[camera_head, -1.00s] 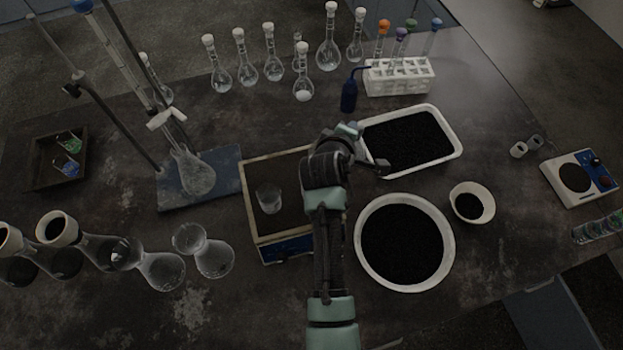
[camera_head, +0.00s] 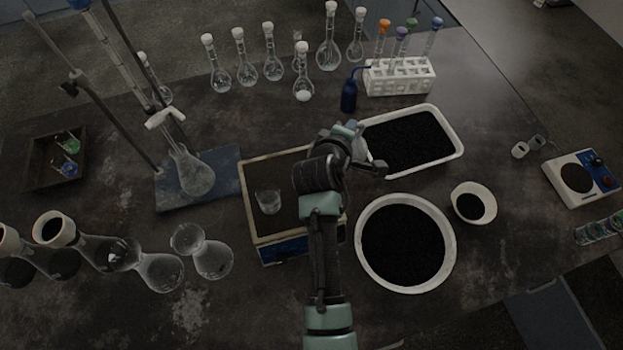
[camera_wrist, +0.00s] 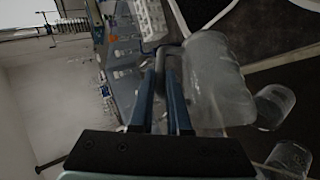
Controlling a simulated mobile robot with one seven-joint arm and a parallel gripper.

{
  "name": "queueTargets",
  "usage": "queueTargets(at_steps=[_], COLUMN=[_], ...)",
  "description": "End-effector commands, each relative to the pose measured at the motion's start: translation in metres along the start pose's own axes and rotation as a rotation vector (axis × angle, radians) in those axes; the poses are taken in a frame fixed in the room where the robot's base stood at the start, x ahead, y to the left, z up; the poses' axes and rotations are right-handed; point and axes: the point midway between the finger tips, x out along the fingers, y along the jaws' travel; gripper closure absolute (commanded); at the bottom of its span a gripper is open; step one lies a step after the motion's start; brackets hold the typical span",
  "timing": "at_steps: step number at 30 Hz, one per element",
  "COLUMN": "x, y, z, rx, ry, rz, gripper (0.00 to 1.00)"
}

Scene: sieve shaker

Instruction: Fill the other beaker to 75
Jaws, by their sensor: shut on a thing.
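My gripper (camera_wrist: 168,75) is shut on the handle of a clear glass jug (camera_wrist: 215,80), which looks tilted in the wrist view. I cannot tell how much is inside it. In the head view my gripper (camera_head: 352,132) is over the gap between the wooden-framed box and the white tray, and my arm hides most of the jug. A clear beaker (camera_head: 268,201) stands upright on the box (camera_head: 284,241). The wrist view shows two beakers, one (camera_wrist: 273,105) beyond the other (camera_wrist: 290,158), below the jug. My arm hides the box's right part in the head view. No level marks are readable.
A white tray (camera_head: 458,140) and a round white bowl (camera_head: 447,262) hold black material, with a small cup (camera_head: 488,190) alongside. A burette stand with a flask (camera_head: 192,173) is at left. Volumetric flasks (camera_head: 245,70) and a tube rack (camera_head: 400,82) stand behind.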

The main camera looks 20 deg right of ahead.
Motion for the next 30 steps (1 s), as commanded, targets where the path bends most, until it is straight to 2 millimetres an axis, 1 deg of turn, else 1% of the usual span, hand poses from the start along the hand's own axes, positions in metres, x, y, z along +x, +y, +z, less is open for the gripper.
queueTargets(at_steps=[30], x=[-0.0064], y=[0.0015], z=[-0.0033], rx=[-0.020], ry=[-0.007], rz=[0.049], gripper=[1.00])
